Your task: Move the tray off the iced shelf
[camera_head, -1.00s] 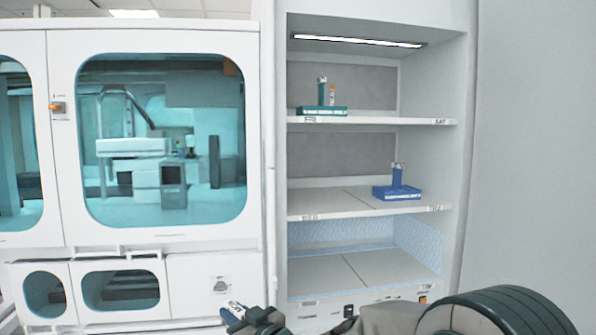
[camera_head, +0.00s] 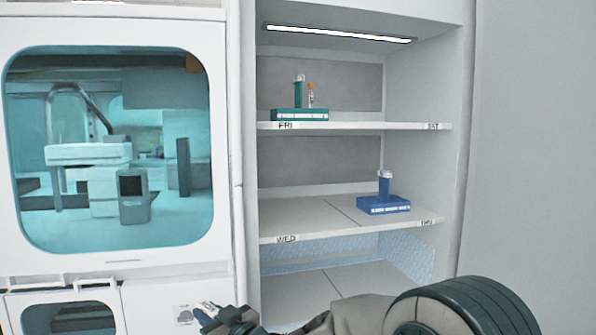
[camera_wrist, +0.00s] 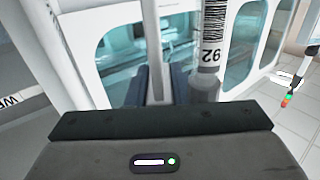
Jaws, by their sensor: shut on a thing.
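The frosted shelf (camera_head: 300,297) is the lowest one in view, with pale blue icy lining on its back and right walls. The part I see is bare. The held tray itself is mostly hidden; only a small pale and dark-blue piece shows beside my gripper in the head view.
A teal tray (camera_head: 300,115) with a teal post and orange-capped tube sits on the FRI–SAT shelf (camera_head: 360,126). A blue tray (camera_head: 384,205) with a post sits on the WED–THU shelf (camera_head: 300,215), right side. A white cabinet with a tinted window (camera_head: 110,150) stands left.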

